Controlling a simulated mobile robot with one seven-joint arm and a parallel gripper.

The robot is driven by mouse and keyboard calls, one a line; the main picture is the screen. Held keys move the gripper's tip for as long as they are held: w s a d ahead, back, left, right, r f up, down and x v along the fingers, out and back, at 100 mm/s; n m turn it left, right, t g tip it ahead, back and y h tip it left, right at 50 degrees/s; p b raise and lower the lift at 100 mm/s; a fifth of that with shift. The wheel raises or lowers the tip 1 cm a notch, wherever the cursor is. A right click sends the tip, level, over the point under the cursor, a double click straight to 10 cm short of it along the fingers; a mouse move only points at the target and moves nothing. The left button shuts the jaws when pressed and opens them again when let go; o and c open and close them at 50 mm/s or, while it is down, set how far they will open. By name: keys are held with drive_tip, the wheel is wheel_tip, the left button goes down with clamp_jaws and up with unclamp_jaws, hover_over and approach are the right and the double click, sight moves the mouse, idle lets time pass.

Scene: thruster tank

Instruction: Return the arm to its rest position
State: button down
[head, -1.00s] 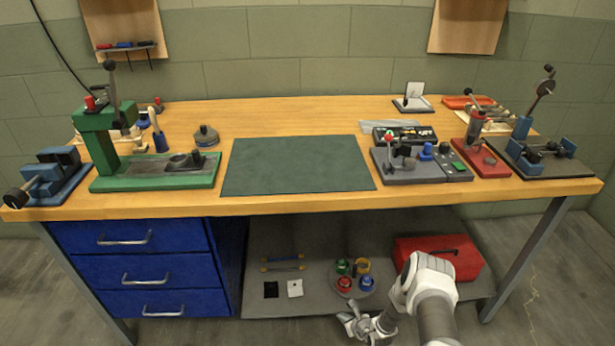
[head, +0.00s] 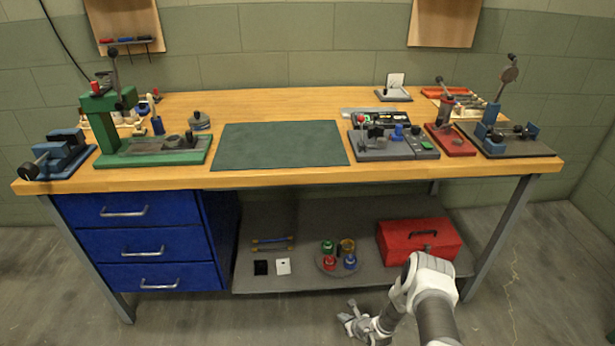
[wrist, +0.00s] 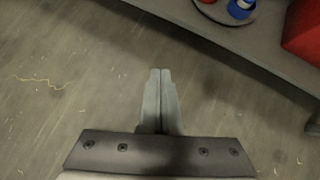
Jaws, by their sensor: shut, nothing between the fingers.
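My arm, white and grey, reaches in from the bottom right of the head view, with my gripper (head: 347,318) low in front of the bench's lower shelf. In the wrist view my gripper (wrist: 160,75) points over the bare floor, its two fingers pressed together with nothing between them. It is apart from the shelf and from everything on it.
The workbench (head: 280,180) carries a green press (head: 150,150), a green mat (head: 280,146) and several fixtures. The lower shelf (head: 300,215) holds a red toolbox (head: 418,241) and a round tray of coloured parts (head: 327,266). Blue drawers (head: 140,243) stand left. The floor in front is clear.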

drive_tip(key=w+a+r+n+y, duration=0.2)
drive_tip(key=w+r+n, duration=0.25)
drive_tip(key=r, duration=0.65)
drive_tip(key=w+a+r+n+y, duration=0.1)
drive_tip(key=w+a+r+n, duration=0.3)
drive_tip(key=r, duration=0.7)
wheel_tip(320, 180, up, 21)
drive_tip(key=s+a+n+g+y, duration=0.2)
drive_tip(key=s+a+n, duration=0.1)
drive_tip(key=n, duration=0.4)
drive_tip(key=s+r+n+g+h, duration=0.25)
drive_tip(key=s+r+n, duration=0.65)
drive_tip(key=s+r, duration=0.75)
drive_tip(key=s+d+r+n+t+h, duration=0.1)
drive_tip(key=s+d+r+n+h, duration=0.3)
drive_tip(key=s, duration=0.5)
drive_tip(key=s+d+r+n+t+h, duration=0.1)
drive_tip(key=s+d+r+n+h, duration=0.1)
drive_tip(key=s+d+r, duration=0.5)
drive_tip(key=w+r+p+v, duration=0.1)
drive_tip(key=w+p+v, duration=0.1)
drive_tip(key=p+v, duration=0.8)
drive_tip(key=p, duration=0.3)
drive_tip(key=shift+a+r+p, duration=0.25)
drive_tip(key=shift+a+p, duration=0.05)
drive_tip(key=shift+h, duration=0.25)
